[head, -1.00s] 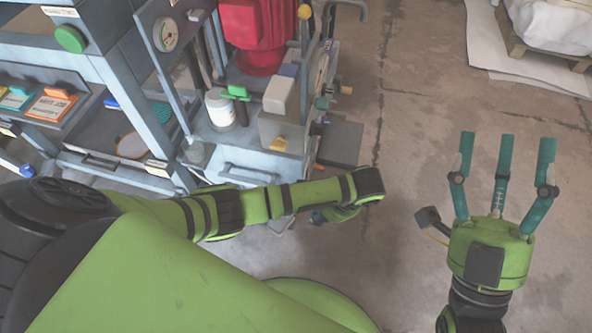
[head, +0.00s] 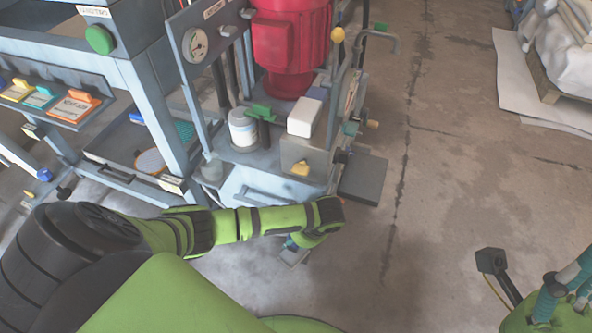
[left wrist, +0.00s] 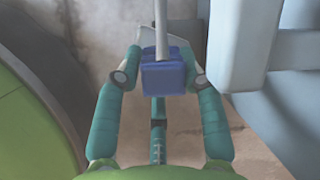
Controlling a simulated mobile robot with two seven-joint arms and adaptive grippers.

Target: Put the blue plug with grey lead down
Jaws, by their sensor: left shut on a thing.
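The blue plug (left wrist: 164,77) is between the teal fingers of my left gripper (left wrist: 158,84) in the left wrist view. The gripper is shut on it. Its grey lead (left wrist: 162,30) runs up from the plug to the top of the picture. In the head view my left gripper (head: 297,244) hangs low beside the front of the grey machine, mostly hidden by my forearm; the plug cannot be made out there. My right gripper (head: 568,285) is at the lower right edge, partly cut off. Its visible fingers are spread, with nothing seen between them.
The grey machine (head: 240,190) with a red motor (head: 290,45) and a white tub (head: 243,128) stands left of centre. A dark flat plate (head: 363,180) sticks out at its right. Concrete floor (head: 450,150) is open at right.

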